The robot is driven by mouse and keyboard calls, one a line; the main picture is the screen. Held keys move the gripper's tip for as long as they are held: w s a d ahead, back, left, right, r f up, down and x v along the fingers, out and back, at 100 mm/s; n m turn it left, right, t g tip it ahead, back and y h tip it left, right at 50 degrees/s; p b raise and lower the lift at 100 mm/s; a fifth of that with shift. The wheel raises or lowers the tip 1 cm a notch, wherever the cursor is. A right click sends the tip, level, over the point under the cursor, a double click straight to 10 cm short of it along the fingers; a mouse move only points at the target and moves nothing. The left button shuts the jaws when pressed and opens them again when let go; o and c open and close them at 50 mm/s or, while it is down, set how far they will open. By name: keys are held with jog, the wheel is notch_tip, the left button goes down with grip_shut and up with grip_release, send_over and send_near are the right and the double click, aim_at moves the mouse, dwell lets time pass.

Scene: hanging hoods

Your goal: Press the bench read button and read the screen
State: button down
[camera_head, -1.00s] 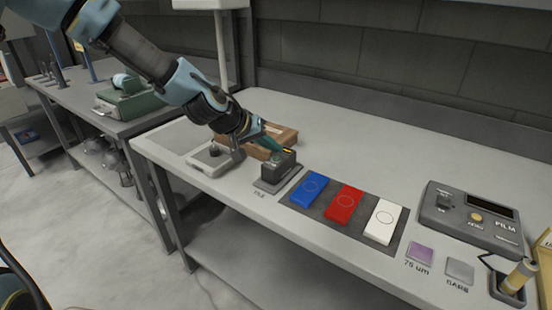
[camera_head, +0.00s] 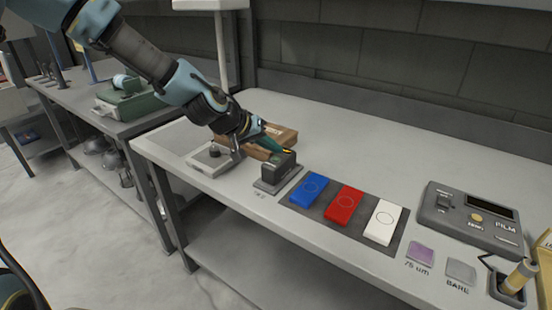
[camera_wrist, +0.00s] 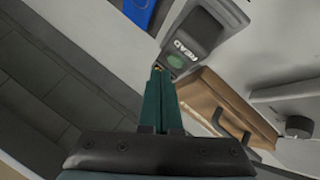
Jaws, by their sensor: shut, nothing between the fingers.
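The small dark read device (camera_head: 276,174) stands on the bench left of the coloured blocks. No readout on this device is legible from here.
Blue (camera_head: 310,188), red (camera_head: 344,203) and white (camera_head: 384,221) blocks lie on a dark mat to the right. A grey FILM unit (camera_head: 452,222) with a dark screen stands farther right. A brown box (camera_head: 284,134) and a pale scale-like device (camera_head: 200,162) are close to my gripper.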

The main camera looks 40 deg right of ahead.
aim_at(273, 162)
dwell(0.6)
jog(key=shift+f+b, duration=0.3)
jog(key=shift+f, duration=0.1)
jog(key=shift+f+b, duration=0.3)
jog(key=shift+f, duration=0.15)
dwell(0.5)
jog(key=shift+r, duration=0.15)
jog(key=shift+r+p, duration=0.7)
jog(key=shift+r, duration=0.05)
notch_tip(273, 162, up, 5)
jog(key=p, duration=0.4)
dwell(0.9)
